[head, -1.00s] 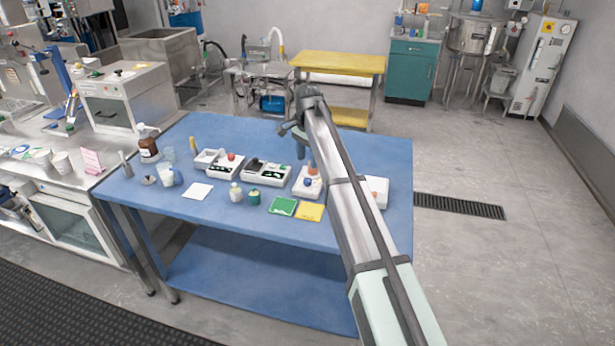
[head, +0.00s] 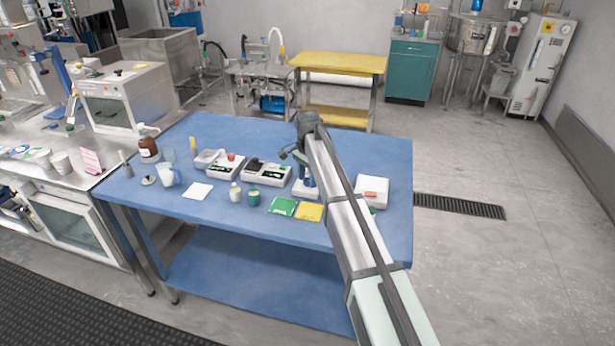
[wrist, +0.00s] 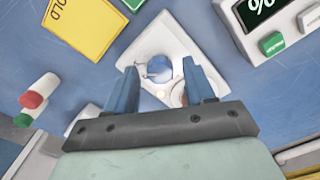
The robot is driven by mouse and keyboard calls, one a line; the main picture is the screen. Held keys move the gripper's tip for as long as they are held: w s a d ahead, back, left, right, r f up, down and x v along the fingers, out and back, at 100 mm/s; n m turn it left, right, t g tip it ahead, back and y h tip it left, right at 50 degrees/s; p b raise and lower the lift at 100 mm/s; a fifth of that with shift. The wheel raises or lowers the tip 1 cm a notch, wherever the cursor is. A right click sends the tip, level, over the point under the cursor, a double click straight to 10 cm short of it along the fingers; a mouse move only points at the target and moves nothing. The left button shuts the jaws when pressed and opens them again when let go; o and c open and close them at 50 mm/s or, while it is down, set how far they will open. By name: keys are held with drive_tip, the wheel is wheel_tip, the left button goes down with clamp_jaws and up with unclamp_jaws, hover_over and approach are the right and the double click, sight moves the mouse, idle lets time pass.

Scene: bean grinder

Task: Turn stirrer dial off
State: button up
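The stirrer is a white unit (wrist: 163,38) with a round blue dial (wrist: 158,69) on its face, seen at the centre of the wrist view. In the head view the stirrer (head: 299,190) stands on the blue table, mostly hidden behind my arm. My gripper (wrist: 159,72) is open, its two blue fingers apart on the left and right of the dial. I cannot tell whether either finger touches it. A brownish round item (wrist: 179,95) shows partly beside the right finger. In the head view my gripper (head: 308,182) is low over the stirrer.
A yellow card (head: 310,212) and a green card (head: 283,206) lie in front of the stirrer. A display unit with a green button (wrist: 272,43) is at the wrist view's upper right. A white box (head: 373,186) stands right of my arm.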

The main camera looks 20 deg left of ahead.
drive_tip(key=c, duration=0.9)
drive_tip(key=shift+c, duration=0.2)
drive_tip(key=shift+n, duration=0.5)
drive_tip(key=n, duration=0.4)
drive_tip(key=shift+n, duration=0.4)
drive_tip(key=n, duration=1.3)
drive_tip(key=shift+n, duration=0.3)
drive_tip(key=n, duration=0.3)
drive_tip(key=shift+n, duration=2.3)
